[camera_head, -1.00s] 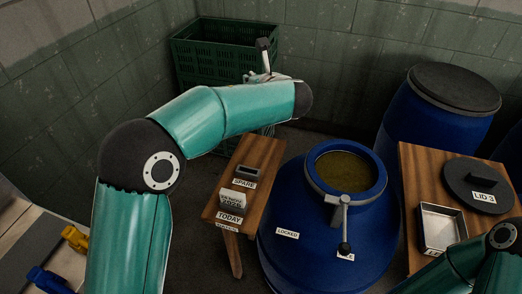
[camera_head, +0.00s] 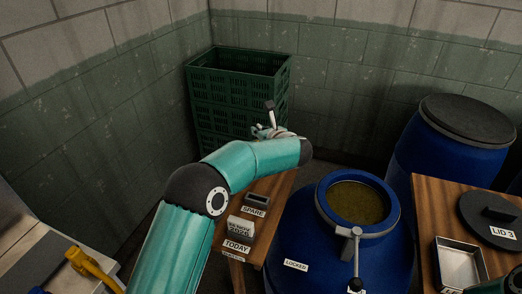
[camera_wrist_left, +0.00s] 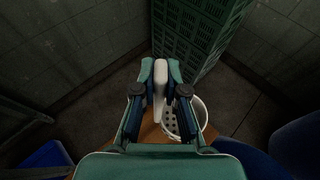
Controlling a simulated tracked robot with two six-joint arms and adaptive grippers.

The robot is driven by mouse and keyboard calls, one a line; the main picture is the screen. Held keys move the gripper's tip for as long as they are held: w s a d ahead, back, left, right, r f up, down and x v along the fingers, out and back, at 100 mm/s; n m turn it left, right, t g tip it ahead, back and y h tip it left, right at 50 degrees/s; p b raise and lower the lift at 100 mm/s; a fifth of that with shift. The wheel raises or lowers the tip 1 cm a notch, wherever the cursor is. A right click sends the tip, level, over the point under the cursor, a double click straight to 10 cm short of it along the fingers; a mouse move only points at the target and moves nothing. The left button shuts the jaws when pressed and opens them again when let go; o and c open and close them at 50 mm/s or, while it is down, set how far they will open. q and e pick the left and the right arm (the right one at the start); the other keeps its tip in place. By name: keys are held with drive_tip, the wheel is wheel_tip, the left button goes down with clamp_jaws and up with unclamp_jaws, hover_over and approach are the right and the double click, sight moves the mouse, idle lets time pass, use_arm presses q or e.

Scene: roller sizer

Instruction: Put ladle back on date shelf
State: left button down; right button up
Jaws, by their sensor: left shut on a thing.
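My left gripper (camera_head: 271,130) is small and partly hidden by its own wrist in the head view, behind the far end of the date shelf (camera_head: 277,186). It is shut on the ladle, whose dark handle end (camera_head: 269,105) sticks up above the fingers. In the left wrist view the fingers (camera_wrist_left: 160,88) close on a pale upright piece (camera_wrist_left: 161,73). A white round rim with a perforated surface (camera_wrist_left: 202,112) lies below right of them; I cannot tell whether it belongs to the ladle. The wooden shelf shows beneath. My right gripper is out of view.
Stacked green crates (camera_head: 238,68) stand behind the left gripper. A blue barrel (camera_head: 300,240), open and full of liquid, stands right of the shelf. A SPARE box (camera_head: 257,200) and TODAY block (camera_head: 240,228) occupy the shelf's near part. A wooden table (camera_head: 432,205) is at right.

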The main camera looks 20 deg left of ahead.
use_arm(q)
wheel_tip(320, 180, down, 7)
drive_tip(key=shift+f+p, duration=0.1)
drive_tip(key=shift+p, duration=0.3)
drive_tip(key=c, duration=1.7)
unclamp_jaws()
drive_tip(key=o, duration=0.5)
